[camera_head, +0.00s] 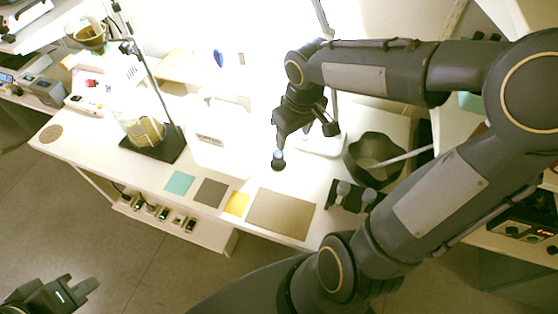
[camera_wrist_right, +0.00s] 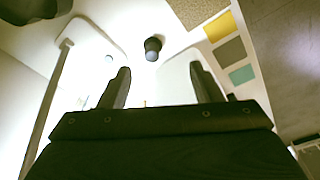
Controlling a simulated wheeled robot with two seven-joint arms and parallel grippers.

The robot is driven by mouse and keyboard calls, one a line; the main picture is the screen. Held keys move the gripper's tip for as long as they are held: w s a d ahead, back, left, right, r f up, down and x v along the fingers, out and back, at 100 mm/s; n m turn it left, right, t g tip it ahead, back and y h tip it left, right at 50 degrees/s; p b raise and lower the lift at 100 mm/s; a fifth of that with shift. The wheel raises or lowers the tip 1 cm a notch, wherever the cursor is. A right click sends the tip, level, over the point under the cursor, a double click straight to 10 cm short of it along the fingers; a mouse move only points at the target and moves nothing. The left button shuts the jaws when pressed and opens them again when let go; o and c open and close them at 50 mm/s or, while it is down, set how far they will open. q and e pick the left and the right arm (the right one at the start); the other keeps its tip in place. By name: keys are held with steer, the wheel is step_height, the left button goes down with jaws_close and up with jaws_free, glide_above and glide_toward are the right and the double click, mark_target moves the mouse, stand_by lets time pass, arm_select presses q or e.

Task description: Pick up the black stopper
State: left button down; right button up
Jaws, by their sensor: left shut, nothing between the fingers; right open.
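A small black stopper (camera_head: 278,160) with a pale top stands on the white table, just below one fingertip of my right gripper (camera_head: 304,130) in the head view. In the right wrist view the stopper (camera_wrist_right: 153,48) lies beyond the fingertips, roughly between them but apart from both. My right gripper (camera_wrist_right: 159,72) is open and empty in that view. My left gripper (camera_head: 88,286) is shut and empty at the lower left, over the floor and away from the table.
Teal (camera_head: 180,182), grey (camera_head: 210,192), yellow (camera_head: 237,203) and tan (camera_head: 281,213) mats lie along the front edge. A dark pot (camera_head: 360,172) and a black rack with bottles (camera_head: 348,201) stand to the right. A black-based stand (camera_head: 160,150) is at the left.

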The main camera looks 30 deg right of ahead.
steer(key=n+g+b, duration=0.2)
glide_above(278, 153)
step_height(278, 153, down, 12)
steer(key=shift+s+f, duration=0.1)
steer(key=shift+f, duration=0.1)
step_height(278, 153, down, 8)
steer(key=shift+f, duration=0.1)
steer(key=c, duration=0.9)
